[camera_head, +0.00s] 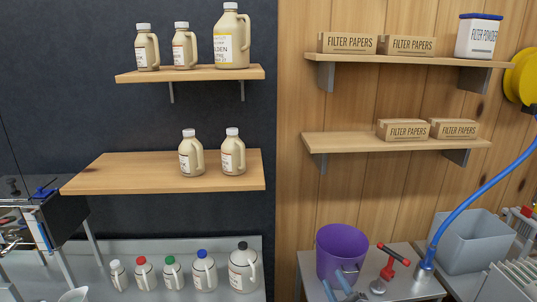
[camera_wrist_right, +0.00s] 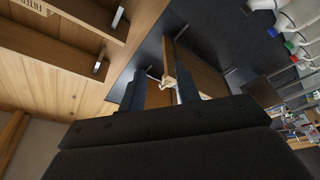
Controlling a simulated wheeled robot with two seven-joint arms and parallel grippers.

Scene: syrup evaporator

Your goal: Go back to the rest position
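My right gripper (camera_head: 338,281) shows at the bottom of the head view, its two blue-grey fingertips in front of the purple bucket. In the right wrist view the right gripper (camera_wrist_right: 160,92) has its fingers well apart. Nothing is held between them; a pale jug (camera_wrist_right: 168,82) shows through the gap, farther off near a wooden shelf. The rest of the right arm is below the head view's edge. My left gripper is in neither view.
A purple bucket (camera_head: 342,248), a red-handled tool (camera_head: 390,262) and a grey bin (camera_head: 472,240) are at lower right. Jugs stand on the upper left shelf (camera_head: 190,75), lower left shelf (camera_head: 125,178) and metal counter below. Filter paper boxes (camera_head: 347,43) sit on the right shelves.

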